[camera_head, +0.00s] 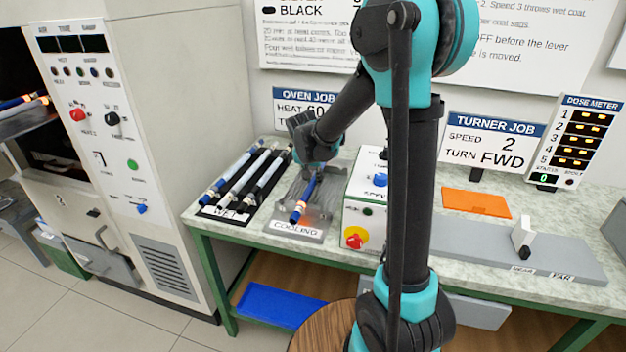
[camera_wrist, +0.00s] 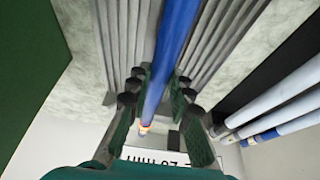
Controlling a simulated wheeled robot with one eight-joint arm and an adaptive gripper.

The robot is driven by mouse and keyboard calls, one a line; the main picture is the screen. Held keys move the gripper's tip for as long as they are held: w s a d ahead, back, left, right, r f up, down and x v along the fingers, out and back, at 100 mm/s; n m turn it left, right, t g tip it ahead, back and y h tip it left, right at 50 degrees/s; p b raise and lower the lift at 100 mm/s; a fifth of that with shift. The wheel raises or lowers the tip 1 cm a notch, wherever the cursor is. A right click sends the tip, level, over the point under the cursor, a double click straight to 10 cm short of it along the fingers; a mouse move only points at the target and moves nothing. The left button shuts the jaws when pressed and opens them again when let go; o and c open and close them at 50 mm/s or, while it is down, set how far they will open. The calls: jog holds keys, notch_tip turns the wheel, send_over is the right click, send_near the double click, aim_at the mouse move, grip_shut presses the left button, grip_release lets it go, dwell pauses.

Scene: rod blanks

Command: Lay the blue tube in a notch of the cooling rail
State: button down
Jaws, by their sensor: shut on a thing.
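My gripper (camera_head: 316,168) is over the cooling rail and shut on the blue tube (camera_head: 305,196). In the wrist view my gripper's dark green fingers (camera_wrist: 158,88) stand on both sides of the tube (camera_wrist: 175,35). The tube's near end has pale and orange bands. The cooling rail (camera_head: 283,223) is a grey ridged plate with a "COOLING" label on its front. Its ridges (camera_wrist: 115,35) run roughly along the tube in the wrist view. I cannot tell whether the tube touches the rail or hangs just above it.
A black "WET" rack (camera_head: 232,215) with several white, blue and black tubes lies left of the rail. A white control box (camera_head: 365,205) with a blue knob and a red button stands close on its right. The tall oven cabinet (camera_head: 170,120) is farther left.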

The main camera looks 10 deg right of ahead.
jog(key=shift+f, duration=0.3)
jog(key=c, duration=1.4)
grip_release()
jog(key=shift+o, duration=0.2)
jog(key=shift+r, duration=0.1)
jog(key=v, duration=1.2)
